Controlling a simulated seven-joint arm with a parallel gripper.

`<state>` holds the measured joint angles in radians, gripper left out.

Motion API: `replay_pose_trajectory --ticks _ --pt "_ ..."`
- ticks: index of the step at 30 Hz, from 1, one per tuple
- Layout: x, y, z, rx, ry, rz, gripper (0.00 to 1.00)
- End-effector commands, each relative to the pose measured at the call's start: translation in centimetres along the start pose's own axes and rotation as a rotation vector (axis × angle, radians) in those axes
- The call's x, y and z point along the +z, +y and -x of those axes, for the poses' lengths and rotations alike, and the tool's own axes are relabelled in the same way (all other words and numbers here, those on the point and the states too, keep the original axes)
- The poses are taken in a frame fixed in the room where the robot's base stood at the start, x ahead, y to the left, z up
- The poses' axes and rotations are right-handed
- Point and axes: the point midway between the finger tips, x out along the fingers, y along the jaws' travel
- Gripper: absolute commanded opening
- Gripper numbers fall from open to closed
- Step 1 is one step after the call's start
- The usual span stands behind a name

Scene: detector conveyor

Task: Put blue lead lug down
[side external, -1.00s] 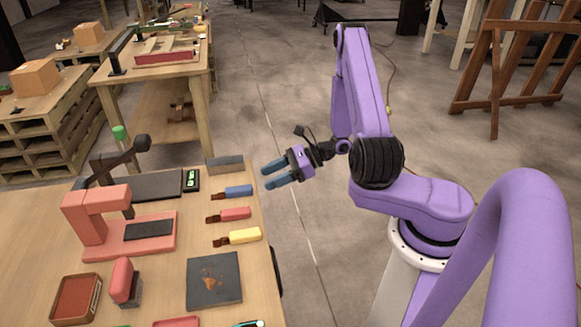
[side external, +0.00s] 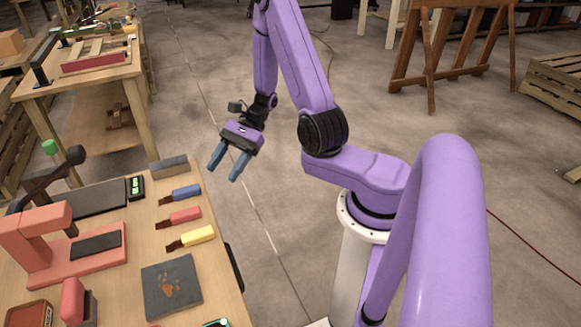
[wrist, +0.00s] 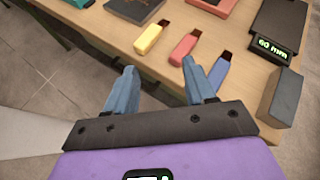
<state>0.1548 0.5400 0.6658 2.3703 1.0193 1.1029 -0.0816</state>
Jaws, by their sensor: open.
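The blue lead lug (side external: 182,194) lies on the table near its right edge, in a row with a red lug (side external: 182,216) and a yellow lug (side external: 193,238). My gripper (side external: 223,174) is open and empty, above and to the right of the blue lug, out past the table edge. In the wrist view the blue lug (wrist: 218,74) is partly covered by the right finger of my gripper (wrist: 158,88). The red lug (wrist: 185,48) and yellow lug (wrist: 151,38) show beyond the fingers. Nothing is between the fingers.
A grey block (side external: 169,166) stands behind the lugs, next to a dark plate with a green display (side external: 137,187). A red press-like fixture (side external: 70,258) is at the left. A dark square plate (side external: 172,286) lies in front.

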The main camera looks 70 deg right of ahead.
Motion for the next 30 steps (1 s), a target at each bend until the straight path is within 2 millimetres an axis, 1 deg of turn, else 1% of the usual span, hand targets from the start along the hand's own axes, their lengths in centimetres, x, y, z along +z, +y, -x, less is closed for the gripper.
replay_pose_trajectory --ticks 1,6,13,20,30 --pt "0.8 0.4 -0.3 0.063 0.01 0.059 0.54" --pt "2.9 2.0 -1.3 0.268 0.036 0.254 0.54" --pt "5.3 4.8 -1.9 0.53 0.069 0.528 0.54" --pt "7.1 7.7 -1.6 0.769 0.097 0.821 0.54" --pt "9.1 11.7 -0.4 1.067 0.122 1.284 0.54"
